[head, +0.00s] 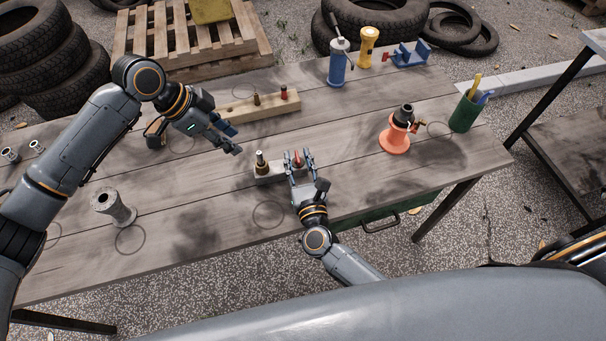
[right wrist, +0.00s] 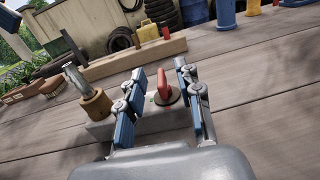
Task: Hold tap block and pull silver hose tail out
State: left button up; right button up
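The tap block (head: 268,178) is a small grey block at the middle of the table. A brass socket (right wrist: 95,104) with the silver hose tail (right wrist: 76,78) upright in it stands at its left end; in the head view the hose tail (head: 260,155) looks small. A red tap handle (right wrist: 163,84) is on the right part. My right gripper (head: 299,158) is at the block's right end, its blue-padded fingers spread on either side of the red handle with visible gaps. My left gripper (head: 233,141) is open and empty, above the table, left of and behind the block.
A wooden rail (head: 250,109) with small fittings lies behind. An orange stand (head: 396,139) and a green cup (head: 464,114) are at the right. A blue bottle (head: 338,66), yellow torch (head: 367,47) and blue vise (head: 408,55) stand at the back.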

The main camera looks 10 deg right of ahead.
jog(key=shift+w, duration=0.7)
grip_shut()
pick_arm(q)
jog(key=shift+o, duration=0.2)
